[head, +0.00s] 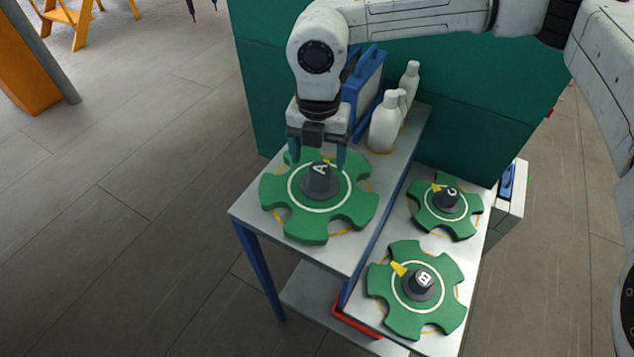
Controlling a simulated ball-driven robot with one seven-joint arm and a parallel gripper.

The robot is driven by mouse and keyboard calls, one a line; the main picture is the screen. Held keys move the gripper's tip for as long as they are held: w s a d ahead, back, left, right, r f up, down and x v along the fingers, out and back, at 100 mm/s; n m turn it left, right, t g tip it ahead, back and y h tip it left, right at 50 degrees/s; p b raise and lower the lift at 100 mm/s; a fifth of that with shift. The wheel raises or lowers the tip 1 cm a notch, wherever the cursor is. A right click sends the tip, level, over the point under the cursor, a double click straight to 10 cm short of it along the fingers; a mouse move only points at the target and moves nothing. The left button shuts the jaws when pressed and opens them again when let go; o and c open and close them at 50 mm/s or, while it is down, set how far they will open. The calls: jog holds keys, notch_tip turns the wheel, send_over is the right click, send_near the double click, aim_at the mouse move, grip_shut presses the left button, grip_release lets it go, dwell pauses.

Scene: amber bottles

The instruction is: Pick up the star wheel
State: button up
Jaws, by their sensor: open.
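A green star wheel (289,218) with a white ring lies flat on the metal table. Its dark central hub (319,185) carries the letter A. My gripper (317,162) points down over the back part of this wheel, with its two teal fingers open and spread on either side of the hub's upper part. I cannot tell whether the fingers touch the wheel. A second green star wheel (397,313), marked B, and a smaller-looking one (467,223), marked C, lie flat on a lower surface to the right. Both carry a yellow tab.
The metal table (376,221) has bare edges around wheel A. White bottles (385,124) stand behind it, beside a blue-framed panel (368,85). A dark green wall (470,110) rises at the back. An orange stepladder (75,18) stands far left, with open floor between.

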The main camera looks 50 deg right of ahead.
aim_at(319, 168)
jog(key=shift+s+d+f+p, duration=0.1)
jog(key=shift+f+p, duration=0.4)
jog(key=shift+f, duration=0.9)
jog(key=shift+d+f+p, duration=0.1)
jog(key=shift+f+p, duration=0.4)
jog(key=shift+f, duration=0.85)
jog(key=c, duration=1.4)
